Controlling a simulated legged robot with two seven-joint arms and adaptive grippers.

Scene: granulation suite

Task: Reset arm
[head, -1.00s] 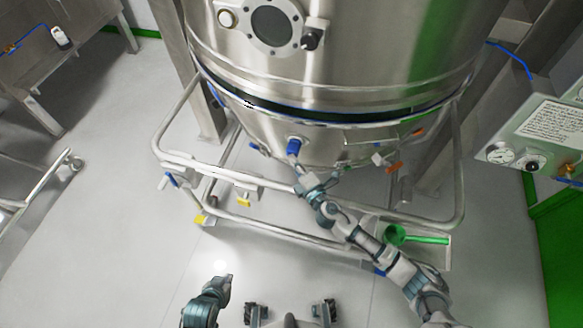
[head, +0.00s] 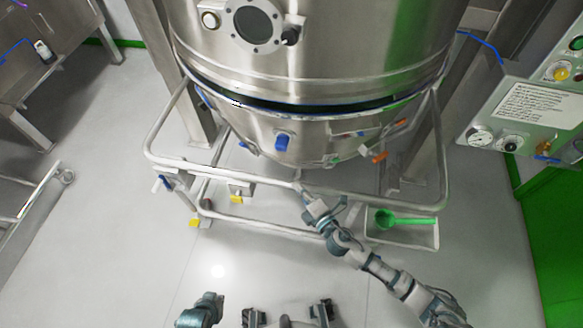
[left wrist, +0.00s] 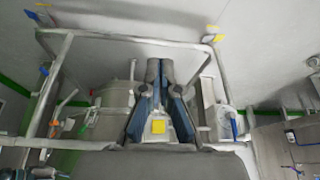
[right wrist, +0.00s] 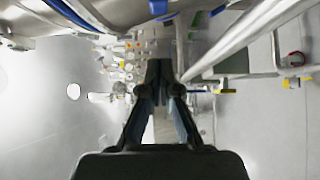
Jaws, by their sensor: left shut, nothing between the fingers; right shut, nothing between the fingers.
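My right gripper (head: 304,190) is at the end of the arm from the lower right. In the head view it is beside the front rail of the vessel's frame, below a blue fitting on the vessel; whether it touches the rail is unclear. In the right wrist view its fingers (right wrist: 158,68) are together and empty. My left gripper (head: 212,302) is low at the bottom edge of the head view, over open floor, and only partly visible. In the left wrist view its fingers (left wrist: 159,65) are together with nothing between them.
A large steel vessel (head: 330,65) stands inside a tubular rail frame (head: 240,178). A green scoop (head: 405,219) lies in a tray (head: 420,239) at the frame's right. A control panel (head: 540,110) is at the right. The floor (head: 110,240) at left is clear.

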